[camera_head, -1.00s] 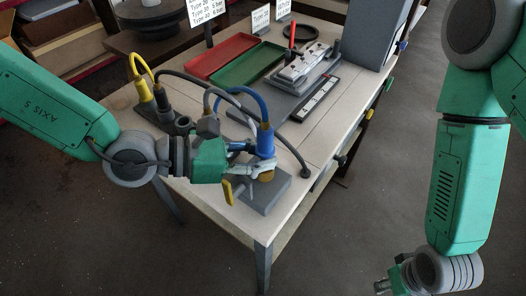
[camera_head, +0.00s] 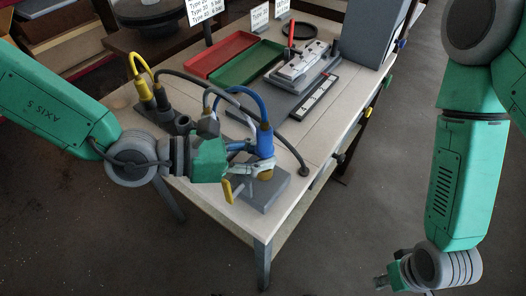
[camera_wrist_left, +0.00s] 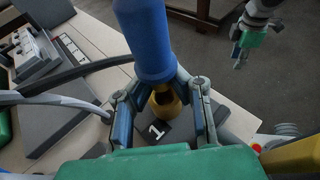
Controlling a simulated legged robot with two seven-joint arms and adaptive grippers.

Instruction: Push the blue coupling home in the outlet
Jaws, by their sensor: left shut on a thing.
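The blue coupling (camera_head: 265,143) stands upright over the brass outlet (camera_head: 266,174) on the grey block (camera_head: 262,194) near the table's front corner. My left gripper (camera_head: 258,166) is shut on the coupling's lower end. In the left wrist view the blue coupling (camera_wrist_left: 146,38) sits between the two fingers, with the brass outlet (camera_wrist_left: 166,102) just below it. The fingers partly hide the joint, so I cannot tell how deep the coupling sits. My right gripper (camera_head: 382,283) hangs low, away from the table; its finger opening is too small to read.
A blue hose arches from the coupling. A yellow coupling (camera_head: 142,90) and a black one stand in a dark holder behind my left arm. A black hose crosses the table to the right. Red (camera_head: 220,54) and green (camera_head: 248,64) trays and a grey fixture (camera_head: 300,65) lie further back.

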